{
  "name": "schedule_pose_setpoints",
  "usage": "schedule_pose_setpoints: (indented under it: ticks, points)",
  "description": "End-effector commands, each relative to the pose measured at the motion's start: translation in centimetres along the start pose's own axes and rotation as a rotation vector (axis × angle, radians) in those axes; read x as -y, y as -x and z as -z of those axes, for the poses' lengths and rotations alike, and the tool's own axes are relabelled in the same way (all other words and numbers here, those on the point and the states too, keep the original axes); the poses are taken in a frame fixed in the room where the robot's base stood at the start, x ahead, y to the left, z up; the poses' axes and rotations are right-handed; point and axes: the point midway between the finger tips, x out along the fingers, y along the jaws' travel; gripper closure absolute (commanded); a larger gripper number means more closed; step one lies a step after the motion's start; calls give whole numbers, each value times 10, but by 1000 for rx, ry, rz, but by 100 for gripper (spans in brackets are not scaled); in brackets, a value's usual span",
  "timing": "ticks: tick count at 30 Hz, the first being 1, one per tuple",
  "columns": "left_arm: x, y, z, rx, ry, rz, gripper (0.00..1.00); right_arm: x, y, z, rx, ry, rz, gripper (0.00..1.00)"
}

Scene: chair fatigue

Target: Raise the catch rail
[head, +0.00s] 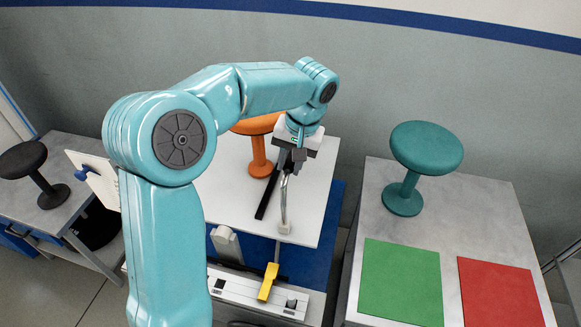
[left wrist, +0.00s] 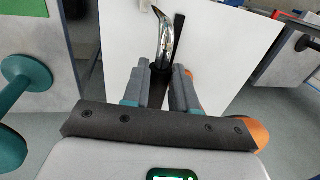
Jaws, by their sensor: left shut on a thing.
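A bent chrome rail (head: 284,200), which looks like the catch rail, rises from a small pale block on the white panel (head: 228,188). My left gripper (head: 291,162) is shut on the upper part of the rail, above the panel. In the left wrist view the chrome rail (left wrist: 163,38) curves away ahead of the fingers, and my left gripper (left wrist: 161,86) closes around a dark section at its near end. The exact contact is partly hidden by the fingers. My right gripper is not in view.
An orange stool (head: 259,150) stands behind the gripper, beside a black bar (head: 267,192). A control box (head: 235,290) with a yellow lever (head: 268,282) is in front. At right, a grey table (head: 480,205) bears a teal stool (head: 427,148), a green mat (head: 400,282) and a red mat (head: 500,292).

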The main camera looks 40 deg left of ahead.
Motion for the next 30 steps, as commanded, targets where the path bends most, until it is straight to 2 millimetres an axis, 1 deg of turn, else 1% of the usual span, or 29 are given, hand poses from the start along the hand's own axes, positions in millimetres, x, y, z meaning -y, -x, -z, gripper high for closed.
schedule_pose_setpoints:
  ticks: [1,3,6,9,18,19,20,21,30]
  points:
    - [5,25,2,-13,2,-2,100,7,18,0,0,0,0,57]
    - [8,37,2,-14,3,-2,100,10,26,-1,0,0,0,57]
    - [10,47,2,-14,3,-2,100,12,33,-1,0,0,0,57]
    - [10,50,2,-14,3,-2,100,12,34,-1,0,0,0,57]
    - [11,51,3,-20,3,-2,100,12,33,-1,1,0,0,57]
    - [11,51,3,-20,3,-2,63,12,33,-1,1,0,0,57]
    - [11,51,3,-19,3,-2,53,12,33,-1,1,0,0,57]
    - [11,51,3,-17,3,-2,48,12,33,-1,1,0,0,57]
    - [10,50,2,-10,1,-1,48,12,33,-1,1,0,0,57]
